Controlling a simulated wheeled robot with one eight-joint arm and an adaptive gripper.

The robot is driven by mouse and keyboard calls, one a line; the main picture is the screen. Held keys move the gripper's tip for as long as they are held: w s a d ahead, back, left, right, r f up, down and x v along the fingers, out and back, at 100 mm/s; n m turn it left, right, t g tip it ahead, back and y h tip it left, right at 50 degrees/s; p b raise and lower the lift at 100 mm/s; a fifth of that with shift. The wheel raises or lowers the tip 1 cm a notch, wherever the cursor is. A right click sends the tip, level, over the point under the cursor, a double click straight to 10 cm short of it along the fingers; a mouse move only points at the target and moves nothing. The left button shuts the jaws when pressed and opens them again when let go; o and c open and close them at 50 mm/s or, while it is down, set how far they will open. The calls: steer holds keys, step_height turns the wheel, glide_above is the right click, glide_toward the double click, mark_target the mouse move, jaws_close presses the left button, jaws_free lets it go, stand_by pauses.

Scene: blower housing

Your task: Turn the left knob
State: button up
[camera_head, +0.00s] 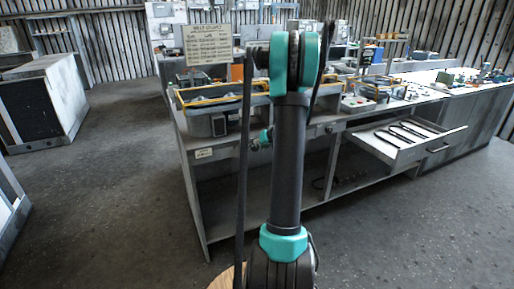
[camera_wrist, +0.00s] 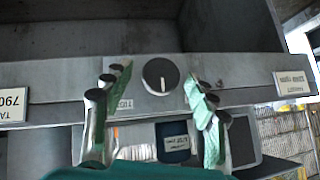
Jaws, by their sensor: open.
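A round black knob (camera_wrist: 160,76) with a white pointer line sits on a grey panel strip in the wrist view. The line points roughly up and down in that picture. My gripper (camera_wrist: 157,80) is open, with its green-tipped fingers on either side of the knob and visible gaps to both. I cannot tell how far the fingertips are from the panel in depth. In the head view my gripper (camera_head: 262,140) is mostly hidden behind my own arm, near the front edge of the workbench (camera_head: 195,170). The knob is hidden there.
Upside-down labels (camera_wrist: 295,83) flank the knob on the panel. A grey metal housing (camera_head: 215,125) stands on the bench's left end. A drawer (camera_head: 405,148) with dark tools is open at right. The floor at left is clear.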

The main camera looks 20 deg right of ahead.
steer(key=shift+c, duration=0.6)
steer(key=c, duration=1)
steer(key=shift+c, duration=0.2)
steer(key=m+y, duration=0.2)
steer(key=y, duration=0.1)
steer(key=shift+d+f, duration=0.2)
steer(key=shift+d, duration=0.15)
steer(key=m+y, duration=0.1)
steer(key=m+t+y, duration=0.1)
steer(key=y, duration=0.1)
steer(key=shift+d+f+y, duration=0.1)
steer(key=shift+f+y, duration=0.1)
steer(key=shift+y, duration=0.1)
steer(key=shift+f+m+t+y, duration=0.1)
steer(key=shift+m+t+y, duration=0.3)
steer(key=shift+m+y, duration=0.45)
